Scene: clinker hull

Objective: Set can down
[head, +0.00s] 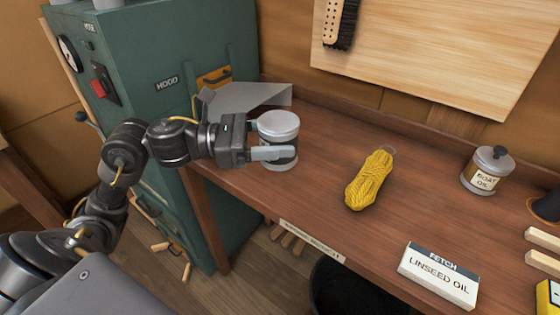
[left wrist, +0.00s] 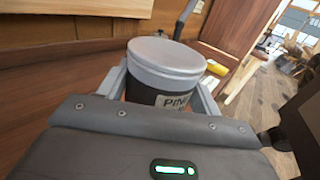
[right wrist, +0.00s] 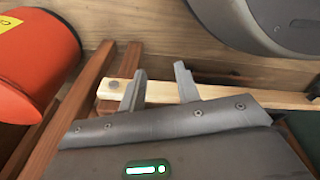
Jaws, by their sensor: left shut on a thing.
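The can (head: 279,131) is a dark cylinder with a pale grey lid, at the left end of the wooden bench (head: 320,205). My left gripper (head: 270,153) is shut around its body, and the can is upright. In the left wrist view the can (left wrist: 165,72) sits between the two fingers, with part of a label reading "PIN". I cannot tell whether its base touches the bench top. My right gripper (right wrist: 160,88) shows only in the right wrist view. Its fingers are apart with nothing held between them, in front of a wooden bar.
Yellow yarn (head: 370,180) lies right of the can. A boat oil tin (head: 487,170) and a linseed oil card (head: 438,275) are further right. A grey sheet (head: 250,97) lies behind the can, beside a green cabinet (head: 150,60). A red cylinder (right wrist: 35,60) is near my right gripper.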

